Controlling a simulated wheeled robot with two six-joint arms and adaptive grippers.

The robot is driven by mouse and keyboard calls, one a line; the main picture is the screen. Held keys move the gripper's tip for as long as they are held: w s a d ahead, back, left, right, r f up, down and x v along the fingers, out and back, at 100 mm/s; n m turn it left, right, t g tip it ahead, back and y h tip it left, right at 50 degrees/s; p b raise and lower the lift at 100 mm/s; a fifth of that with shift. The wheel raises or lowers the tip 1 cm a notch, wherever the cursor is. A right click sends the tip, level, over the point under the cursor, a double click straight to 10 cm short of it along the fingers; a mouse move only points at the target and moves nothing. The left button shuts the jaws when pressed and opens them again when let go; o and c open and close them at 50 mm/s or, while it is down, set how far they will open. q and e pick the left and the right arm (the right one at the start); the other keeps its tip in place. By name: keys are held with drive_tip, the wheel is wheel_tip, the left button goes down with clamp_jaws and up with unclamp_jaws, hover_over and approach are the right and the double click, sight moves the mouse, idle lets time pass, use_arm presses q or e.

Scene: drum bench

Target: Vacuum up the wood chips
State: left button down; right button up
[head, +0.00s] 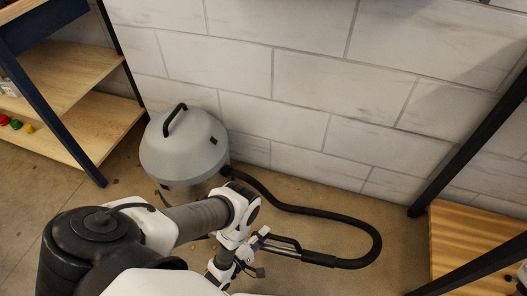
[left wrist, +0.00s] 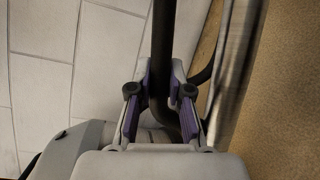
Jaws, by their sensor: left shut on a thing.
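A grey vacuum cleaner (head: 183,148) with a black top handle stands on the floor by the wall. Its black hose (head: 340,214) leaves at the right, loops round and comes back toward my left gripper (head: 262,243). That gripper is low over the floor, to the right of the vacuum. In the left wrist view its purple-padded fingers (left wrist: 160,98) are shut on a black handle bar (left wrist: 163,40). A shiny metal tube (left wrist: 236,65) runs beside the bar. My left arm hides part of the floor and the vacuum's base. I cannot clearly make out wood chips. My right gripper is not seen.
A wooden shelf unit (head: 75,120) with a dark frame stands at the left, with small coloured things on it. Another wooden shelf (head: 470,240) with a black frame is at the right. A pale block wall (head: 300,80) closes the back. Brown floor lies between.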

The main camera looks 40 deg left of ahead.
use_arm(q)
drive_tip(key=shift+r, duration=0.5)
drive_tip(key=shift+f, duration=0.1)
